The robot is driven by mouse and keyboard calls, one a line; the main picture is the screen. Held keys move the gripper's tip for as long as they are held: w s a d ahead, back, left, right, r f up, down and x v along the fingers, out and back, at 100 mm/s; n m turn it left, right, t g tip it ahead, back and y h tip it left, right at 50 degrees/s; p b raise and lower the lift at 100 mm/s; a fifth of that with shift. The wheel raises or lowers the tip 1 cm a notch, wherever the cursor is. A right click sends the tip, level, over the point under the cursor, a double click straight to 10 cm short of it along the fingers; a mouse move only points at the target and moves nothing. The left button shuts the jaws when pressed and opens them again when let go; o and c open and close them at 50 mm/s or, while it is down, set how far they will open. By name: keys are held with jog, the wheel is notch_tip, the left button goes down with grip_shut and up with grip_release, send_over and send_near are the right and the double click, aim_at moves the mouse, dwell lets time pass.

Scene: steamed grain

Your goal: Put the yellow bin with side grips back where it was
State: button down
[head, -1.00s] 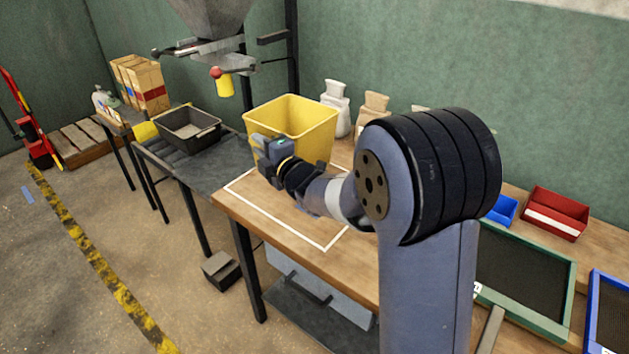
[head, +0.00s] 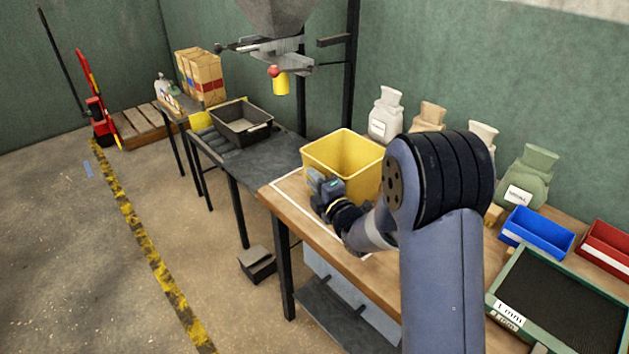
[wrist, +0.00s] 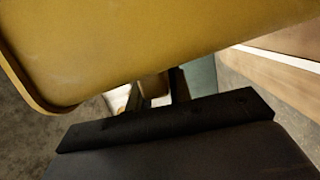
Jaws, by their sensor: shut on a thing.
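My gripper (head: 323,187) is shut on the bin's near-left side. The bin wall (wrist: 150,45) fills the top of the wrist view, close against my dark gripper (wrist: 165,118). A white outline (head: 285,187) is marked on the bench and shows left of and in front of the bin. The bin's base is partly hidden by my arm, and I cannot tell whether it touches the bench.
A dark grey tray (head: 241,124) sits on the roller table to the left, below a hopper (head: 275,15). Several sacks (head: 386,115) stand behind the bin along the wall. A blue bin (head: 537,233) and a green-framed sieve (head: 560,300) lie to the right.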

jog(key=shift+f+b, duration=0.1)
jog(key=shift+b, duration=0.2)
jog(key=c, duration=1.3)
grip_release()
jog(key=b+v, duration=0.1)
jog(key=v, duration=1.1)
jog(key=shift+s+b, duration=0.1)
jog(key=shift+b, duration=0.2)
